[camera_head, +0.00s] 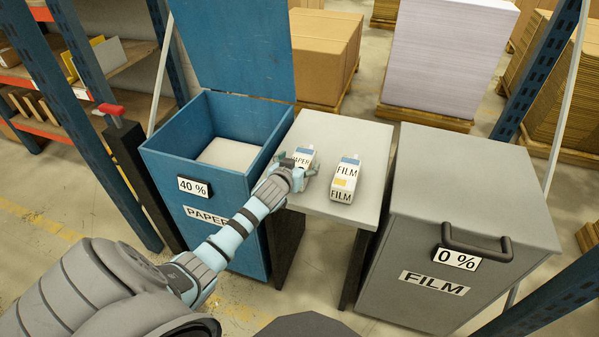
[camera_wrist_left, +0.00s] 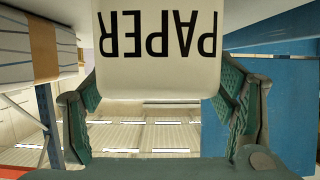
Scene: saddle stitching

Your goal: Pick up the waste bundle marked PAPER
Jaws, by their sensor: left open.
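My right gripper is not in view.
A white bundle marked FILM (camera_head: 344,180) stands to the right on the same table. Left of the table is an open blue bin (camera_head: 255,185) marked PAPER, 40 %. Right is a closed grey bin (camera_head: 470,200) marked FILM, 0 %, with a dark handle.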

